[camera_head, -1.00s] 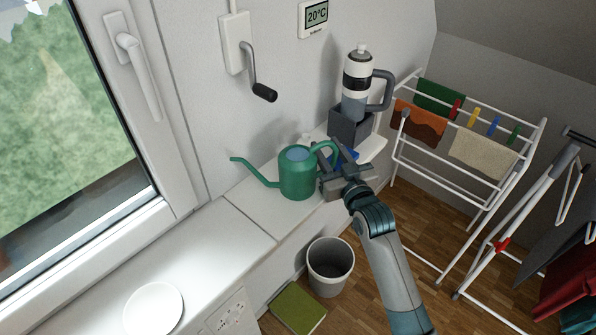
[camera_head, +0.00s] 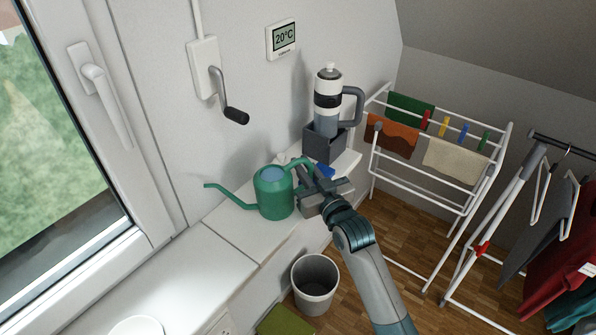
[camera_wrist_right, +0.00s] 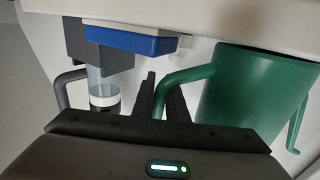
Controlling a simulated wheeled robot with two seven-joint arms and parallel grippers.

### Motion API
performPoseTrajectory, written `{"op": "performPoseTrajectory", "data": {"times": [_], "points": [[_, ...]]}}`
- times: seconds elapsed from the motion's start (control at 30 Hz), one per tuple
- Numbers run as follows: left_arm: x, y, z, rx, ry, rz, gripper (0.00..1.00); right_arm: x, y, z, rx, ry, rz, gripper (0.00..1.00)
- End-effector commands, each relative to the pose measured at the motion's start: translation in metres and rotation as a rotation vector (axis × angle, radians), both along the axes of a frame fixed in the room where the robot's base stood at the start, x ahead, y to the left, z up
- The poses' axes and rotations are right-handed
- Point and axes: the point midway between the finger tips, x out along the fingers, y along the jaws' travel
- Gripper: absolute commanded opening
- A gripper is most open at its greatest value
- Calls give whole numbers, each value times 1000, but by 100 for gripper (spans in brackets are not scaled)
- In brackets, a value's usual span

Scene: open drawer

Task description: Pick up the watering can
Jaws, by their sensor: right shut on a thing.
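The green watering can (camera_head: 274,196) appears upright on the white window ledge, its long spout pointing left and its handle to the right. My right gripper (camera_head: 309,172) is at the can's right side, shut on the handle. In the right wrist view the two dark fingers (camera_wrist_right: 161,97) are on either side of the green handle, and the can's body (camera_wrist_right: 252,95) is to their right. I cannot tell whether the can's base is clear of the ledge. My left gripper is not in view.
A bottle with a grey handle (camera_head: 328,95) stands in a dark grey box (camera_head: 324,143) behind the gripper. A blue object (camera_wrist_right: 128,40) is close by. A wall crank (camera_head: 236,115) hangs above the can. A bin (camera_head: 314,284) and drying rack (camera_head: 440,190) stand on the floor.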

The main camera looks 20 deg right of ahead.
Motion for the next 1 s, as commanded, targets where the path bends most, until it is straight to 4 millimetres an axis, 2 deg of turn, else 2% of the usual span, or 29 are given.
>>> {"op": "performPoseTrajectory", "data": {"times": [0.33, 0.57, 0.67, 0.9, 1.0], "points": [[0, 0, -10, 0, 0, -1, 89, 0, -1, 40, 1, -10, -1, 0], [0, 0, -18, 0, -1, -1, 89, -20, -33, 58, -4, -8, -2, 0], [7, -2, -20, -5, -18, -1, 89, -29, -48, 69, -4, -9, -2, 0], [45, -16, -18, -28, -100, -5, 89, -49, -79, 92, -4, -7, -2, 0], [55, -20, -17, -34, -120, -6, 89, -55, -88, 98, -1, -6, -1, 0]]}}
